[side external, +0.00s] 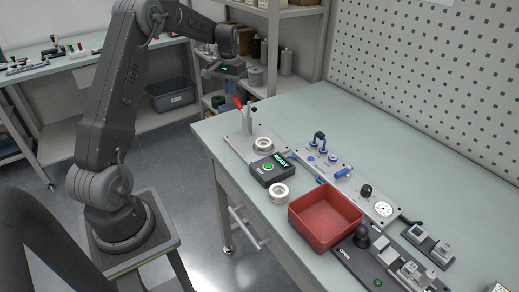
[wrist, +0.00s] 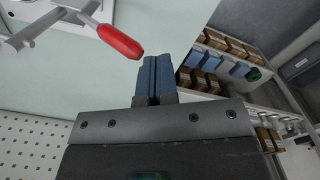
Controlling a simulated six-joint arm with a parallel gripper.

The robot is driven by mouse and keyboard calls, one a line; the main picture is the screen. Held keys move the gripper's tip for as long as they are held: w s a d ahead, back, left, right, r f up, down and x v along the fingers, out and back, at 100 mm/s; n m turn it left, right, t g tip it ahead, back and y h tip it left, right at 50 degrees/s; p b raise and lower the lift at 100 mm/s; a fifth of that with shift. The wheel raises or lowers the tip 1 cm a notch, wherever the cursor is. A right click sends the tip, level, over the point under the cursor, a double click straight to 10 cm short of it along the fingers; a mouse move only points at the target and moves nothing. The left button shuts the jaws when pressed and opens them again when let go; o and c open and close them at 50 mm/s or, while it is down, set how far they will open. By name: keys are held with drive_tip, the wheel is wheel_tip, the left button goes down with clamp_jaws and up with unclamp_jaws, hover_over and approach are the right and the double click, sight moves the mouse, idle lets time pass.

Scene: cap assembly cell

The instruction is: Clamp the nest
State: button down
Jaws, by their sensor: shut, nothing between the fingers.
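The nest (side external: 263,145) is a pale round seat with a ring-shaped opening, on a light base plate at the near left part of the bench. A toggle clamp stands behind it; its red handle (side external: 238,102) points up and leans left. In the wrist view the red handle (wrist: 120,42) lies left of the fingertips, apart from them, with the metal clamp linkage (wrist: 55,20) beyond it. My gripper (wrist: 154,75) is shut and empty, its blue fingers together. In the side view my gripper (side external: 210,71) is above and left of the clamp, beyond the bench edge.
A black box (side external: 270,168) with a green button and a lit READY sign sits before the nest. A loose pale ring (side external: 279,192) and a red tray (side external: 326,211) lie nearer. Several fixtures line the bench. The bench's back part (side external: 335,120) is clear.

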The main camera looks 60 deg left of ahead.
sight(236, 98)
drive_tip(key=shift+f, duration=0.15)
idle(0.3)
wheel_tip(236, 98, down, 3)
drive_tip(key=shift+f, duration=0.1)
idle(0.4)
drive_tip(key=shift+d, duration=0.1)
drive_tip(key=shift+d+r, duration=0.25)
drive_tip(key=shift+d, duration=0.3)
drive_tip(key=shift+d+r, duration=0.2)
drive_tip(key=shift+d, duration=0.35)
drive_tip(key=shift+d+r, duration=0.3)
drive_tip(key=shift+d, duration=0.1)
drive_tip(key=shift+d+r, duration=0.1)
drive_tip(key=shift+d+r, duration=0.45)
drive_tip(key=shift+d, duration=0.05)
drive_tip(key=shift+a, duration=0.1)
